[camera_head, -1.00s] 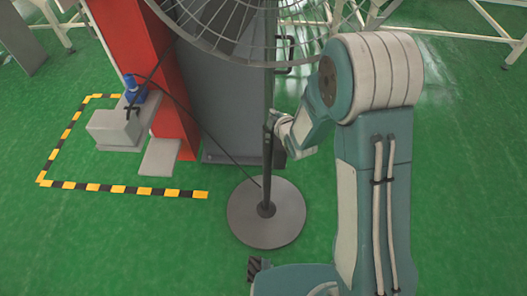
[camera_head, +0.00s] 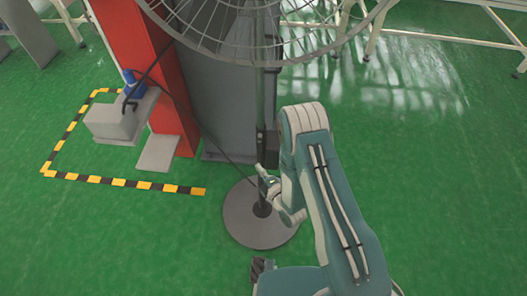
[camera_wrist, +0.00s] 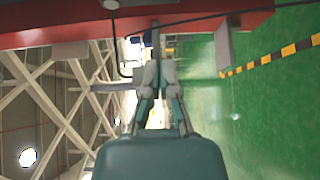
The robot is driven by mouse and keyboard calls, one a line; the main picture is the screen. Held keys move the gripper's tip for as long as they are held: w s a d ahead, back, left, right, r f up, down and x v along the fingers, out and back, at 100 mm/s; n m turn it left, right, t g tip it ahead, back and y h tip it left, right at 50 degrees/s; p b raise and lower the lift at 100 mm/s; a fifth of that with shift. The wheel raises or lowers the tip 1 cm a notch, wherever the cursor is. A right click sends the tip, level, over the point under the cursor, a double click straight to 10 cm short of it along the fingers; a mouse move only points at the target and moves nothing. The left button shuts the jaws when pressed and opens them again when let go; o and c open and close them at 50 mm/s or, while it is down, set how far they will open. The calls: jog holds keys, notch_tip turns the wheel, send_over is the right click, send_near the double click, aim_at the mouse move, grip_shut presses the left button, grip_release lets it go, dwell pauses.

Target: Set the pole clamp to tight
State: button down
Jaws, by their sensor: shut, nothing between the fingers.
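The fan stand's pole (camera_head: 260,100) rises from a round grey base (camera_head: 240,225) in the head view. A dark block (camera_head: 270,148), which looks like the pole clamp, sits on the pole beside my arm's elbow. Its setting is too small to tell. My gripper (camera_head: 264,176) is close to the lower pole, below that block; I cannot tell whether it touches the pole. In the wrist view my gripper (camera_wrist: 155,68) has its fingers together with nothing held. The clamp cannot be made out there.
The wire fan cage (camera_head: 255,35) is overhead. A red column (camera_head: 140,60) and a grey cabinet (camera_head: 215,90) stand behind the pole. A black cable (camera_head: 180,105) runs down towards the base. Yellow-black floor tape (camera_head: 120,182) lies left. Green floor is open to the right.

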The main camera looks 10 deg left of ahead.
aim_at(259, 145)
jog(key=a+x, duration=0.1)
jog(key=x, duration=0.9)
jog(key=d, duration=0.4)
jog(key=shift+s+d+f, duration=0.15)
jog(key=shift+d, duration=0.15)
jog(key=shift+a, duration=0.2)
